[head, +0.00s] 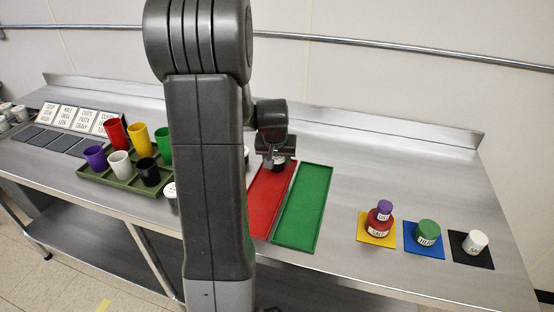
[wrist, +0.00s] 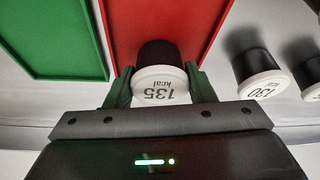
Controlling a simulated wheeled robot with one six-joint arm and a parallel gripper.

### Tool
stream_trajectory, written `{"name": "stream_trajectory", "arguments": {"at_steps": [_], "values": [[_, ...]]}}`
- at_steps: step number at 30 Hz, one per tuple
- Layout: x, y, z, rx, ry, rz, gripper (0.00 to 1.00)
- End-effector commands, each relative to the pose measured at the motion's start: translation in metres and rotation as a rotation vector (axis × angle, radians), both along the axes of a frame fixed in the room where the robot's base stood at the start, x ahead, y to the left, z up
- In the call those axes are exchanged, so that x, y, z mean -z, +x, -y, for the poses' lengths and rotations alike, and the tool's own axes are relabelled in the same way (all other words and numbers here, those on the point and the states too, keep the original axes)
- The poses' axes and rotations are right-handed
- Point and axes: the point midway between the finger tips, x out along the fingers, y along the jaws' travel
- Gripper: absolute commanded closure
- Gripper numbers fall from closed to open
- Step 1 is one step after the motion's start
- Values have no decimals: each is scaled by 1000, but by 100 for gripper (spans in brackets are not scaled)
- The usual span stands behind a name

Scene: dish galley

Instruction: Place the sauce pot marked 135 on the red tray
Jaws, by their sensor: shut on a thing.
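The sauce pot marked 135 (wrist: 160,84) is black with a white lid reading "135 kcal" in the wrist view. My gripper (wrist: 160,92) is shut on it, one finger on each side. In the head view my gripper (head: 277,158) holds the pot (head: 279,166) over the far end of the red tray (head: 268,205). The red tray also shows behind the pot in the wrist view (wrist: 200,20). I cannot tell whether the pot touches the tray. My arm hides part of the red tray's left side in the head view.
A green tray (head: 302,208) lies right of the red one. Another pot, marked 130 (wrist: 260,75), stands beside the red tray, with one more at the edge. A rack of coloured cups (head: 120,180) is left. Jars on coloured mats (head: 376,243) are right.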

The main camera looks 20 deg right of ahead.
Motion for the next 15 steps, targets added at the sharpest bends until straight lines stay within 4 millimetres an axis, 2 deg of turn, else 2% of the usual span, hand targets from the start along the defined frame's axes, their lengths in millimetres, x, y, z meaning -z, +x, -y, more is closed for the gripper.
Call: {"name": "stream_trajectory", "arguments": {"at_steps": [11,12,15], "values": [[6,0,0,0,0,1,74],[6,0,0,0,0,1,49],[5,0,0,0,0,1,29]]}}
